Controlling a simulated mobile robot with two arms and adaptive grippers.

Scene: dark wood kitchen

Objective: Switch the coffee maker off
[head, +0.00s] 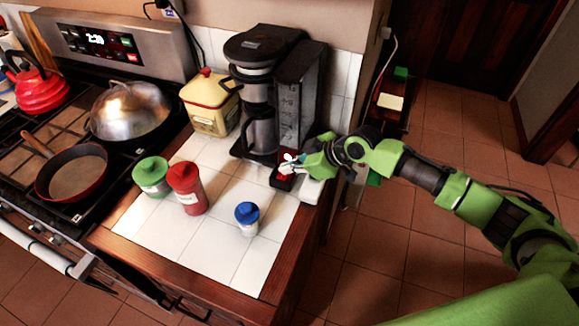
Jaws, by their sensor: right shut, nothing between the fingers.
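The coffee maker (298,98) is black and stands upright at the back of the white tiled counter, with its carafe (259,124) on the left side of it. A small dark red part (283,178) shows low at its front right, partly hidden by my fingers. My right gripper (292,166) is shut and empty, with its fingertips at this part; I cannot tell whether they touch it. My left gripper is not in view.
A red bottle (187,190), a green jar (151,177) and a blue-lidded jar (247,218) stand on the counter. A yellow canister (211,104) is left of the coffee maker. The stove with a pan (73,173) lies left. Open tiled floor (400,245) is right.

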